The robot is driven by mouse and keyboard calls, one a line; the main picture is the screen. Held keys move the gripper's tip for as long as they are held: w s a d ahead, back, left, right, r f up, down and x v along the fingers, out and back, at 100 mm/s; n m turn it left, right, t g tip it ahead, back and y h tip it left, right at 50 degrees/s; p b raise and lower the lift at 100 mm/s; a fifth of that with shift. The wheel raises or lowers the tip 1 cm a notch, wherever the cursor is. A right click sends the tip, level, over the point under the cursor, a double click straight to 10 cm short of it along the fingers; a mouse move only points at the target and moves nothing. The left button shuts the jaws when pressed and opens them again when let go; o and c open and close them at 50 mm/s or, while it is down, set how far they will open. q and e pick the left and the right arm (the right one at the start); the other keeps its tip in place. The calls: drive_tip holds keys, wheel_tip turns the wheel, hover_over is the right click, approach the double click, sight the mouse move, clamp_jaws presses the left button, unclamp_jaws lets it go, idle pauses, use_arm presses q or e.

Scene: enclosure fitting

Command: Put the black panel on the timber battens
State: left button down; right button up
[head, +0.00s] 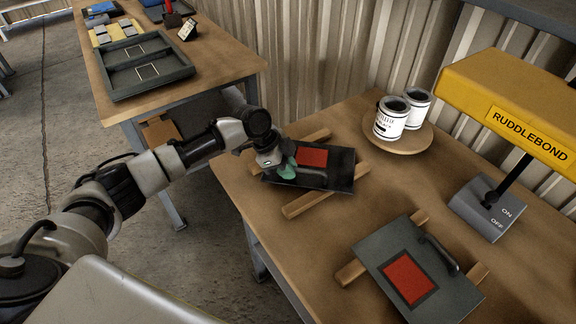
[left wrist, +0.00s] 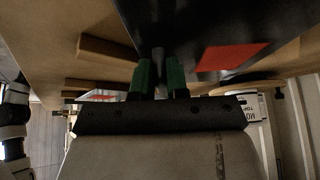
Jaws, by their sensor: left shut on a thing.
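The black panel (head: 340,174), with a red rectangle on its face, is above two timber battens, the far one (head: 312,136) and the near one (head: 302,205), on the wooden table. I cannot tell whether it touches them. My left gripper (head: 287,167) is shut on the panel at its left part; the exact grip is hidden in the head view. In the left wrist view the green fingers (left wrist: 158,72) close on a dark part of the black panel (left wrist: 235,22), and a batten (left wrist: 108,50) shows to the left. My right gripper is not in view.
A grey panel (head: 440,295) with a red rectangle and black handle lies on other battens (head: 351,272) at the front right. Two paint cans (head: 391,118) stand on a round board (head: 410,143). A yellow RUDDLEBOND machine (head: 520,95) stands at right. A dark tray (head: 118,82) lies on another table.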

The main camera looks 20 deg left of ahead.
use_arm(q)
drive_tip(key=shift+r, duration=0.1)
drive_tip(key=c, duration=1.5)
unclamp_jaws()
drive_tip(key=o, duration=0.4)
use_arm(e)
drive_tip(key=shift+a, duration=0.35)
use_arm(q)
drive_tip(key=b+v, duration=0.1)
drive_tip(key=v, duration=1.1)
drive_tip(key=shift+b, duration=0.3)
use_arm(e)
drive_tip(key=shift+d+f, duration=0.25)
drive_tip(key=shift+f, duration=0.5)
